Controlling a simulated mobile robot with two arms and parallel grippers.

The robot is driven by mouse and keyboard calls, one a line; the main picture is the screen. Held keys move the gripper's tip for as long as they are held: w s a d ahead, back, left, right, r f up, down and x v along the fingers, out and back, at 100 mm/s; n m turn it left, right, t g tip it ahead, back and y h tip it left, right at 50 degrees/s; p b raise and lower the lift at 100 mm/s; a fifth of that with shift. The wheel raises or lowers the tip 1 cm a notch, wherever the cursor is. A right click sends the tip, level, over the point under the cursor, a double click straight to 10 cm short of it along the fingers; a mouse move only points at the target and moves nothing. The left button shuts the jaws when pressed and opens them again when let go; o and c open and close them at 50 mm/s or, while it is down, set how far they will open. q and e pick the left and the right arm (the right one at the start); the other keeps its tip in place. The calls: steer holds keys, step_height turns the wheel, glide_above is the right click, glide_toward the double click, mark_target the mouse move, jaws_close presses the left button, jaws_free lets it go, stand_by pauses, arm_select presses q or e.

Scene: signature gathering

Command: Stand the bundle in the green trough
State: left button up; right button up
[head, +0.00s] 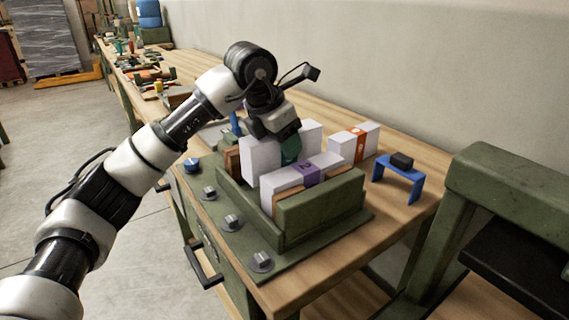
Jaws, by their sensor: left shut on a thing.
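The green trough (321,209) sits on a green base plate on the workbench. A white bundle with a purple band marked 2 (306,174) lies in its near part. My left gripper (284,133) comes down from above, shut on a white bundle with a dark green band (261,158). The held bundle is upright, behind the purple-banded one. Its lower part is hidden by the trough wall and the other bundle, so I cannot tell whether it touches the trough floor. My right gripper is not in view.
A white bundle with an orange band (361,143) is on the bench behind the trough. A small blue stand (399,178) with a black block is to the right. Several grey knobs and a blue one (192,165) line the plate's left edge. A green frame (520,190) stands at right.

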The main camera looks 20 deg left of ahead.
mark_target(284, 161)
arm_select(q)
steer(key=shift+a+x, duration=0.2)
steer(key=shift+x, duration=0.7)
step_height(284, 161, down, 2)
steer(key=shift+s+f, duration=0.1)
steer(key=shift+s, duration=0.05)
steer(key=shift+f, duration=0.3)
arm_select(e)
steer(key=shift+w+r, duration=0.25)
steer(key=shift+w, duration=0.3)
arm_select(q)
steer(key=shift+f, duration=0.1)
steer(key=o, duration=0.8)
steer(key=shift+c, duration=0.2)
steer(key=shift+o, duration=0.6)
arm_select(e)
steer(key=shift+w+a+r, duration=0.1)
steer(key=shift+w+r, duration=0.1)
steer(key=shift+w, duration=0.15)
